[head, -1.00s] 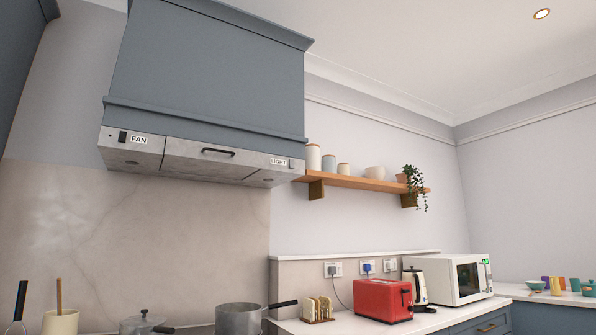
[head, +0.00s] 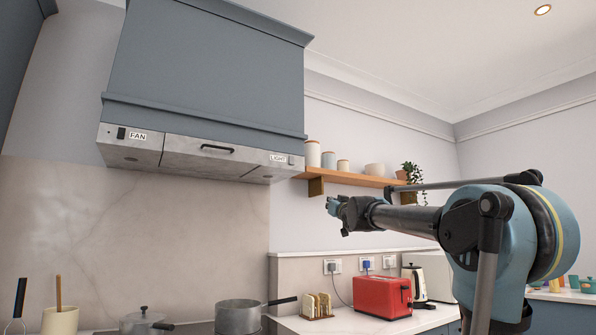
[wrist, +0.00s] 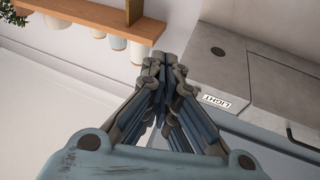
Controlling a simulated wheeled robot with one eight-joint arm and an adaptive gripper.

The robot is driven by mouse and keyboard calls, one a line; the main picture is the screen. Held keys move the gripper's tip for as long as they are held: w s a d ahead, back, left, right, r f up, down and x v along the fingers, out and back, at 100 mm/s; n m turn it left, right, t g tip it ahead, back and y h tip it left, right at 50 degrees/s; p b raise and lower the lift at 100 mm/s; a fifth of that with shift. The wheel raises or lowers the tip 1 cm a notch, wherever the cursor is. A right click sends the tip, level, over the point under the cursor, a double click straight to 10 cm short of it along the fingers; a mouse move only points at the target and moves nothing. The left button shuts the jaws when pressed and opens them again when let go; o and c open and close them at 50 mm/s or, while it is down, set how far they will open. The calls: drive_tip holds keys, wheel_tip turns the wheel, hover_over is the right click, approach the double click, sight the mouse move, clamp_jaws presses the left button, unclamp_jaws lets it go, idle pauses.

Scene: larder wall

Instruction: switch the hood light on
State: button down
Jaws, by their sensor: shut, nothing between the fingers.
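The blue-grey hood (head: 205,70) hangs on the wall at upper left in the head view, with a grey metal panel under it. A LIGHT label (head: 278,159) is at the panel's right end, with a small dark switch (head: 291,161) beside it. In the wrist view the label (wrist: 216,101) appears upside down, and a dark spot (wrist: 218,51) shows on the panel. A FAN label (head: 138,136) and dark switch (head: 121,133) are at the panel's left end. My gripper (head: 332,204) is shut and empty, right of and below the LIGHT end, apart from it. It fills the middle of the wrist view (wrist: 158,62).
A wooden shelf (head: 345,179) with jars and a plant (head: 411,172) is to the right of the hood, close above my gripper. A red toaster (head: 383,297), toast rack (head: 317,306) and pots (head: 238,317) stand below. The wall under the hood is clear.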

drive_tip(key=a+r+n+y, duration=0.2)
drive_tip(key=a+r+y, duration=0.1)
drive_tip(key=r, duration=0.4)
drive_tip(key=a+r+n+y, duration=0.2)
drive_tip(key=a+r+y, duration=0.2)
drive_tip(key=r+y, duration=0.1)
drive_tip(key=shift+s+r+n, duration=0.25)
drive_tip(key=shift+r+n, duration=0.05)
drive_tip(key=shift+r, duration=0.6)
drive_tip(key=shift+a, duration=0.1)
approach(294, 158)
wheel_tip(294, 158, up, 3)
drive_tip(key=shift+w+a+f, duration=0.15)
drive_tip(key=shift+w+a, duration=0.55)
drive_tip(key=shift+w, duration=0.05)
drive_tip(key=shift+w+a+f, duration=0.1)
drive_tip(key=shift+w+a, duration=0.6)
drive_tip(key=shift+w, duration=0.05)
drive_tip(key=shift+w+d, duration=0.1)
drive_tip(key=shift+d, duration=0.1)
